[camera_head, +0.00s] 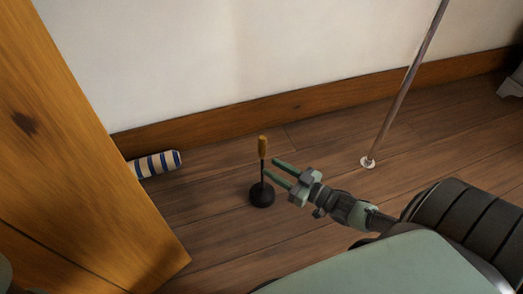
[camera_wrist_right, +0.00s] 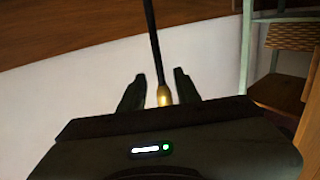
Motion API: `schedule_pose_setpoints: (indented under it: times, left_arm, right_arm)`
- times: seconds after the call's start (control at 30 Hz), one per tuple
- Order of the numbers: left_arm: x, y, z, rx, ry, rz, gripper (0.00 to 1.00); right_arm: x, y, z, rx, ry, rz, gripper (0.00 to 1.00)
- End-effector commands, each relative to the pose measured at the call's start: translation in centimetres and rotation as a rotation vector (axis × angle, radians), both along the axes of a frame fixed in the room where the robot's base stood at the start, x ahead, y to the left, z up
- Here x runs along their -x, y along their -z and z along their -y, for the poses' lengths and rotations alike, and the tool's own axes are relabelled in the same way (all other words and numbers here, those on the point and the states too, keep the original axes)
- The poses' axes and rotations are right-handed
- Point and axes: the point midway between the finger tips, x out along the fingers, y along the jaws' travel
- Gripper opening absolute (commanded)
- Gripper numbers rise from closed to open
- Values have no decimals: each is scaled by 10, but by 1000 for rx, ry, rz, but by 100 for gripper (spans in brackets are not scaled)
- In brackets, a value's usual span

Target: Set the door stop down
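The door stop (camera_head: 262,194) has a round black base, a thin dark stem and a wooden handle on top. It stands upright on the floorboards in the head view. My right gripper (camera_head: 271,171) is just to its right at stem height, with its two green fingers apart. In the right wrist view, the dark stem and yellowish handle (camera_wrist_right: 162,96) show between the spread fingers of the right gripper (camera_wrist_right: 158,80), with a gap on each side. My left gripper is not in view.
A wooden door or panel (camera_head: 70,140) fills the left side. A blue-and-white striped roll (camera_head: 160,163) lies behind it by the baseboard (camera_head: 300,105). A thin metal pole (camera_head: 400,95) meets the floor at right. Bare floor surrounds the door stop.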

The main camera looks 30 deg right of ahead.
Motion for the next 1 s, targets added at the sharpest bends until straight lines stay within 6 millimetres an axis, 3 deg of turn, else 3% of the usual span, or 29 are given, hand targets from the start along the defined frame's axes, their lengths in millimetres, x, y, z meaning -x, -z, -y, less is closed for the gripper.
schedule_pose_setpoints:
  times: [0.1, 0.3, 1.0]
  left_arm:
    - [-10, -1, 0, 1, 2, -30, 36]
    - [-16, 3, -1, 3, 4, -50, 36]
    - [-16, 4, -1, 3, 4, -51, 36]
  right_arm:
    - [20, -3, 7, 1, 0, -3, 32]
    - [35, -1, 13, 0, -1, 0, 32]
    - [37, 0, 13, 0, -1, 0, 32]
